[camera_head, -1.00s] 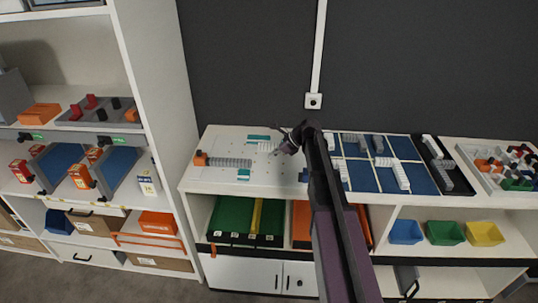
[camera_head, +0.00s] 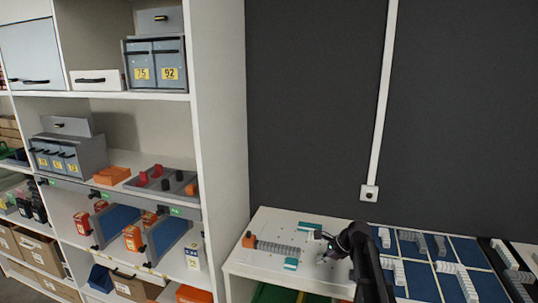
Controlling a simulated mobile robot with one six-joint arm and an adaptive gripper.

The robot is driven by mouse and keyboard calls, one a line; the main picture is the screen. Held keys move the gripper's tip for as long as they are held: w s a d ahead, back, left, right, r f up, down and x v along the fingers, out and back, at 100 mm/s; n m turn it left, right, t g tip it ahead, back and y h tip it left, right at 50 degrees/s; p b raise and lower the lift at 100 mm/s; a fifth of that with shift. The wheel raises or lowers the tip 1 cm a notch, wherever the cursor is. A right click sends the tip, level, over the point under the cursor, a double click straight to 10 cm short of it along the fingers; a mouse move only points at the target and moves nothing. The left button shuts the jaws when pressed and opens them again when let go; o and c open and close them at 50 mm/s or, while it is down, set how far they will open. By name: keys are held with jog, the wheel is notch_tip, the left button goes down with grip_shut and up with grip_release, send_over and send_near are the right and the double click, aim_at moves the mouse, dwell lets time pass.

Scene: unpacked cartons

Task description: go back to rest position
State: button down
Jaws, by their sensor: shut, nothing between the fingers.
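My gripper (camera_head: 326,238) is at the end of my dark arm, low and right of centre in the head view. It is over the white worktop (camera_head: 240,262), near its teal and grey parts. The fingers are small and dark here, and they look closed with nothing between them. My arm covers part of the worktop.
A row of grey parts with an orange end (camera_head: 270,246) lies on the worktop, beside a teal piece (camera_head: 291,264). Blue panels with white-grey strips (camera_head: 423,282) lie to the right. A tall white shelf unit (camera_head: 222,130) with boxes and bins stands at left.

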jog(key=s+f+n+g+h, duration=0.1)
jog(key=s+f+n+h, duration=0.1)
jog(key=s+n, duration=0.7)
jog(key=s+a+f+n+g+h, duration=0.1)
jog(key=s+n+h, duration=0.3)
jog(key=s+n, duration=0.5)
jog(key=s, duration=0.4)
jog(key=shift+a+f+n+g+h, duration=0.25)
jog(key=shift+f+n+g+h, duration=0.05)
jog(key=shift+f+g+h, duration=0.1)
